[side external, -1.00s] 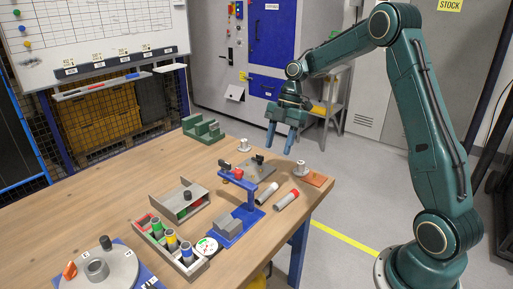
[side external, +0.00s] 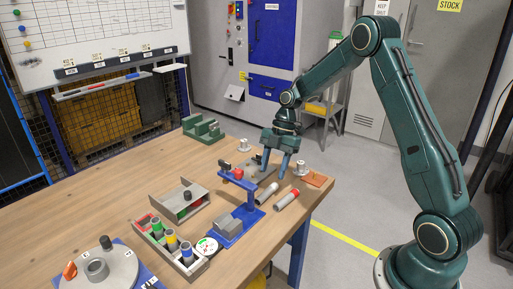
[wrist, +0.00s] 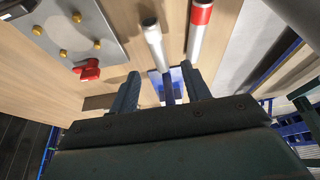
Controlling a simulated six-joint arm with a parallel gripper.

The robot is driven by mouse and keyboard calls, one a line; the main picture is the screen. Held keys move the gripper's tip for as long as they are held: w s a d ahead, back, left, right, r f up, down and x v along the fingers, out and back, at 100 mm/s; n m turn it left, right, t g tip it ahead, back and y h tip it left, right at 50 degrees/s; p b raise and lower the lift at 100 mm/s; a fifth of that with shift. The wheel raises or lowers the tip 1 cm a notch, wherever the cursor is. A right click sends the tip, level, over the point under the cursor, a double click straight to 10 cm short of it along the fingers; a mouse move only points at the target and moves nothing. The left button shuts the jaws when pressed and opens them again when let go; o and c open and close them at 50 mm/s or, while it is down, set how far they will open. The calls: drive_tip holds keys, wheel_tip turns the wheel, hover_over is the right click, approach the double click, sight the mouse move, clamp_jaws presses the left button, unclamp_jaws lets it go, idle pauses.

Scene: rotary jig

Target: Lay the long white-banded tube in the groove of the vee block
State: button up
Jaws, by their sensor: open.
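The white-banded tube (side external: 267,193) lies on the table near its right edge, left of a similar tube with a red band (side external: 287,199). In the wrist view the white-banded tube (wrist: 154,42) points in between my fingers, and the red-banded tube (wrist: 198,32) is to its right. My gripper (side external: 273,175) is open, fingers pointing down, just behind the tubes and holding nothing. In the wrist view its fingers (wrist: 160,72) are spread apart. A green block with notched uprights (side external: 203,129), apparently the vee block, stands at the back, empty.
A grey plate with a red knob (wrist: 88,70) is close to my gripper. A parts tray (side external: 170,245), an open grey box (side external: 180,205) and a round turntable (side external: 100,270) occupy the left. Bare wood lies around the green block.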

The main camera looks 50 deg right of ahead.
sight(267, 190)
drive_tip(key=shift+x, duration=0.85)
drive_tip(key=shift+d+x, duration=0.1)
drive_tip(key=shift+x, duration=1.2)
drive_tip(key=shift+d+x, duration=0.15)
drive_tip(key=shift+x, duration=1.1)
drive_tip(key=shift+w+f, duration=0.1)
clamp_jaws()
wheel_tip(267, 190, up, 20)
